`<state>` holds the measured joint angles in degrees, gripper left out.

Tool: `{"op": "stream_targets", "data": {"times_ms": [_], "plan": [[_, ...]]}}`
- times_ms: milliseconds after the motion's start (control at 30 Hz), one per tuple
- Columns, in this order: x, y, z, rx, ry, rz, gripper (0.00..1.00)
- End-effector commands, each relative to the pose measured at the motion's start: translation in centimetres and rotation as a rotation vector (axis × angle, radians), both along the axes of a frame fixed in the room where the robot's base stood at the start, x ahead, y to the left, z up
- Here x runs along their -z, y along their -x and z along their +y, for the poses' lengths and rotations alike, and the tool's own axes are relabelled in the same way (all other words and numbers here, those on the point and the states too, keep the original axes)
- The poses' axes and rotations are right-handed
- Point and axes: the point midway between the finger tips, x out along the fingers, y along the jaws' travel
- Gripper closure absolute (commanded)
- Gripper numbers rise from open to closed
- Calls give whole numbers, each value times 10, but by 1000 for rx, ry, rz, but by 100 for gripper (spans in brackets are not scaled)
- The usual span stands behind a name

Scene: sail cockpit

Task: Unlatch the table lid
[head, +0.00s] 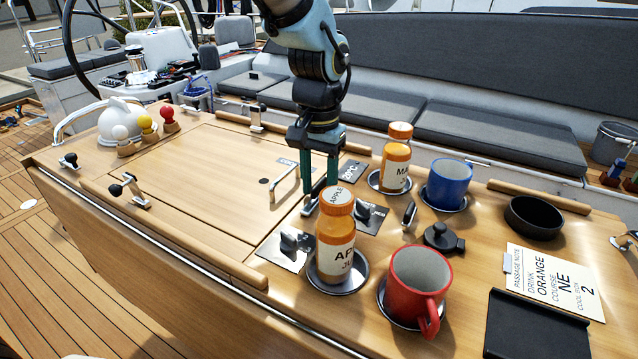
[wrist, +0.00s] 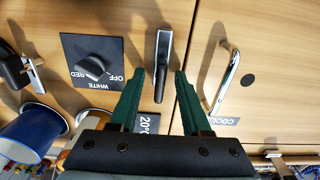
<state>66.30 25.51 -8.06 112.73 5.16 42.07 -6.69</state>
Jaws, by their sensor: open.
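The table lid (head: 190,180) is a flat wooden panel, shut flush in the table top, with a chrome bar handle (head: 284,186) near its right edge. The handle also shows in the wrist view (wrist: 225,82), beside a small COOL label (wrist: 223,121). A dark grey lever latch (wrist: 162,62) lies on the wood by the lid's seam. In the wrist view my gripper (wrist: 160,78) is open, pointing down, its two green fingers on either side of the latch. I cannot tell if they touch it. In the head view my gripper (head: 320,188) hides most of this spot.
An apple juice bottle (head: 335,245) stands close in front of my gripper. Rotary switches (head: 290,243) flank it. A second orange bottle (head: 396,158), a blue mug (head: 447,185) and a red mug (head: 416,285) stand to the right. The lid's top is clear.

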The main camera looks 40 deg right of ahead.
Motion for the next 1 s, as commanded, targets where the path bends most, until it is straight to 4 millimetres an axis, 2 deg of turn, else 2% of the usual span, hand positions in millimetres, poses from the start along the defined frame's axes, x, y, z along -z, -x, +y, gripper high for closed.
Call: {"op": "stream_targets", "data": {"times_ms": [167,600,800,1000], "plan": [[-12,-1,-1,0,5,-2,52],[-91,0,-1,0,5,-2,52],[-107,0,0,0,1,0,52],[-108,0,0,0,1,0,52]]}}
